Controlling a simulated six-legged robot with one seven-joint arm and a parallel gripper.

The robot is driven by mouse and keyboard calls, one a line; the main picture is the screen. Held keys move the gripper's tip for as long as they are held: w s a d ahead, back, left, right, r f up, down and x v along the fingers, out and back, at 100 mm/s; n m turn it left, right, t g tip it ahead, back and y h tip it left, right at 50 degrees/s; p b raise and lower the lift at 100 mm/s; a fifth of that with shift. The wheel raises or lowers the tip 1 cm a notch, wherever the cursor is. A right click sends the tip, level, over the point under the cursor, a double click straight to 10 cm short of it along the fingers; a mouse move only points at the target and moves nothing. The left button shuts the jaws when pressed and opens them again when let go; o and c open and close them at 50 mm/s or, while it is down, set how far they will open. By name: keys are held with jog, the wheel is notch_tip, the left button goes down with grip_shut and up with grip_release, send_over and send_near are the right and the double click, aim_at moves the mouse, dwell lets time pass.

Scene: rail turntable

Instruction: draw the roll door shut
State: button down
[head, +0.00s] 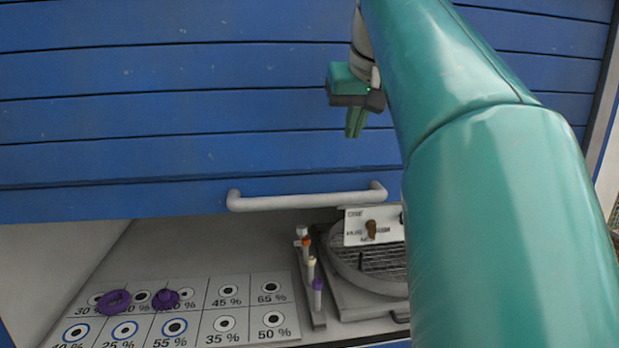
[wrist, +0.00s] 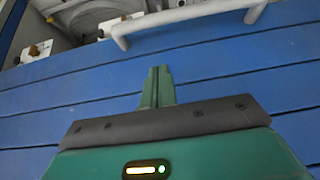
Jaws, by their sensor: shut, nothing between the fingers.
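The blue slatted roll door (head: 150,110) is partly down, with an open gap below its bottom edge in the head view. Its white bar handle (head: 305,199) runs along the lower edge. The door (wrist: 60,100) and handle (wrist: 185,15) also show in the wrist view. My gripper (head: 354,134) is shut and empty. It is in front of the door slats, above the right part of the handle and apart from it. In the wrist view its fingers (wrist: 158,75) are together and point toward the handle side. My arm hides part of the door's right side.
Below the door lies a white board (head: 240,312) with percent labels and ringed dots. A rack with coloured-top sticks (head: 312,280), a round grate (head: 370,265) and a panel with a brown knob (head: 371,228) stand to the right.

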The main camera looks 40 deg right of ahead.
send_over(349, 195)
notch_tip(349, 195, down, 7)
jog(key=shift+w+d+f, duration=0.1)
jog(key=shift+w+f, duration=0.05)
jog(key=f, duration=0.3)
jog(key=shift+s+f, duration=0.1)
jog(key=shift+s, duration=0.15)
jog(key=shift+w+f, duration=0.1)
jog(key=shift+f, duration=0.45)
jog(key=shift+f, duration=0.1)
